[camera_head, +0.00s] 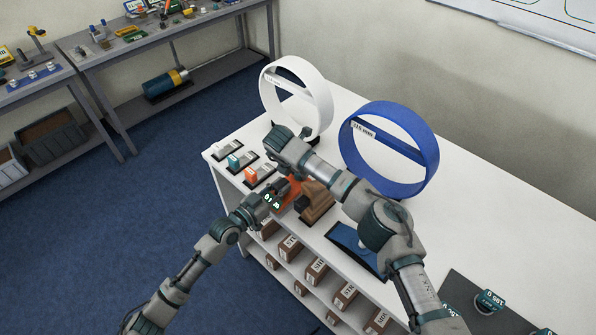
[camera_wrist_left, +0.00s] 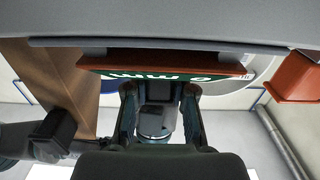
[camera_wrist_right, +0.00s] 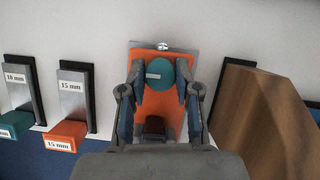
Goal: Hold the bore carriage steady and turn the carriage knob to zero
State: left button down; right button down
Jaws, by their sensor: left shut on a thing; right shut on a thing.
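The bore carriage is an orange body, seen beside the brown wooden block in the head view (camera_head: 293,195) and from above in the right wrist view (camera_wrist_right: 151,59). Its green display (camera_wrist_left: 160,77) appears upside down and partly covered in the left wrist view; "mm" shows, but I cannot read the full value. The round teal carriage knob (camera_wrist_right: 163,76), with a pale index mark, sits on the carriage. My right gripper (camera_wrist_right: 164,85) is shut on the knob from above. My left gripper (camera_wrist_left: 160,95) is shut on the carriage at the display side; its contact is partly hidden.
The wooden block (camera_head: 318,202) stands close beside the carriage. Gauge stands with teal (camera_head: 235,161) and orange (camera_head: 251,175) blocks stand to the left. A white ring (camera_head: 322,100) and a blue ring (camera_head: 428,150) stand behind. A blue tray (camera_head: 345,237) lies right.

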jog(key=shift+w+d, duration=0.1)
jog(key=shift+d, duration=0.15)
jog(key=c, duration=0.8)
grip_release()
jog(key=shift+a, duration=0.1)
jog(key=shift+a+r, duration=0.1)
jog(key=v, duration=1.1)
jog(key=shift+a+r, duration=0.15)
jog(key=shift+r, duration=0.15)
pick_arm(q)
jog(key=c, duration=0.9)
grip_release()
